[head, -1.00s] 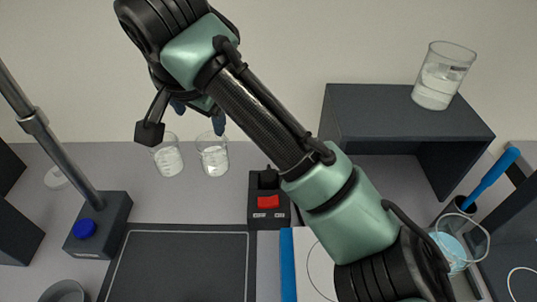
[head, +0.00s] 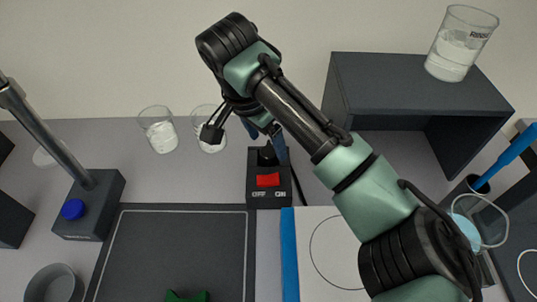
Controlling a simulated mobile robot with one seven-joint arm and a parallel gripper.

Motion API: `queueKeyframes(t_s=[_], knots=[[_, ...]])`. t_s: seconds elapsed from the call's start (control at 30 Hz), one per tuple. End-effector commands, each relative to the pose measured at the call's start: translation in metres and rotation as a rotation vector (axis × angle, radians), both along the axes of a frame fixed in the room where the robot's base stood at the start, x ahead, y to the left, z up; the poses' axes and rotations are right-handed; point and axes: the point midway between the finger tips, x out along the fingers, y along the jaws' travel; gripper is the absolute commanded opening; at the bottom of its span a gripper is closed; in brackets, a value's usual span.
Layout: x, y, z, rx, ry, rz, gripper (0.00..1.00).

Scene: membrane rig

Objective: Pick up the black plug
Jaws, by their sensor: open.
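A small black plug (head: 267,157) sits at the top of a dark box (head: 257,199) with a red switch, in the middle of the head view. My gripper (head: 265,138) is open, with its blue fingers pointing down at the plug's upper end. One finger shows to the left and one to the right of it. I cannot tell whether the fingers touch the plug or are in front of it. My arm comes in from the lower right.
Two glass beakers (head: 160,135) stand behind and left of the box. A dark shelf (head: 400,75) with a beaker on top stands at right. A black mat (head: 180,250) and a green object (head: 187,296) lie in front. A stand with a blue knob (head: 73,209) is at left.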

Motion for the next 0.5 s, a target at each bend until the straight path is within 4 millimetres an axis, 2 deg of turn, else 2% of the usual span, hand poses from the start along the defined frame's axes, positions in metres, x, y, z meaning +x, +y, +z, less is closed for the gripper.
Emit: queueKeyframes(t_s=[0.1, 0.2, 0.47, 0.5], knots=[[0.004, -0.003, -0.017, -0.001, 0.001, -0.001, 0.81], [0.006, -0.004, -0.027, -0.001, 0.001, 0.000, 0.81], [0.006, -0.005, -0.030, 0.001, -0.001, 0.000, 0.81], [0.006, -0.004, -0.030, 0.001, -0.001, 0.000, 0.78]])
